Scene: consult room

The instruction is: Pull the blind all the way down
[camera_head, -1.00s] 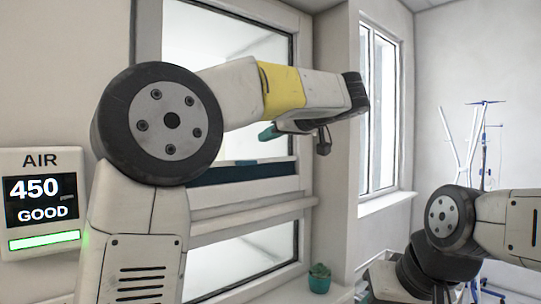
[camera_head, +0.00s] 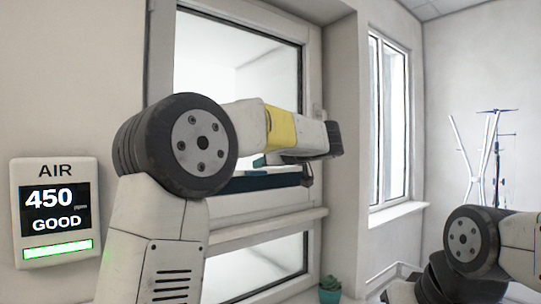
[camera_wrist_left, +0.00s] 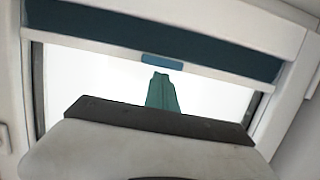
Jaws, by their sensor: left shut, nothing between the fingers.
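The window (camera_head: 240,50) has a dark teal band (camera_head: 245,184) across the lower part of its upper pane. In the left wrist view, which seems turned over against the head view, this band (camera_wrist_left: 205,40) borders a pale bar (camera_wrist_left: 220,72) with a small blue tab (camera_wrist_left: 162,60). Which part is the blind's fabric is hard to tell. My left gripper (camera_head: 259,161) is shut and empty in front of the pane. Its green fingertip (camera_wrist_left: 161,92) appears close to the tab in the picture; contact cannot be told. My right gripper is out of view.
An air monitor (camera_head: 56,210) hangs on the wall at left. A small potted plant (camera_head: 330,289) stands below the window. A second window (camera_head: 388,120) and a metal stand (camera_head: 495,150) are at right. My right arm shows at lower right.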

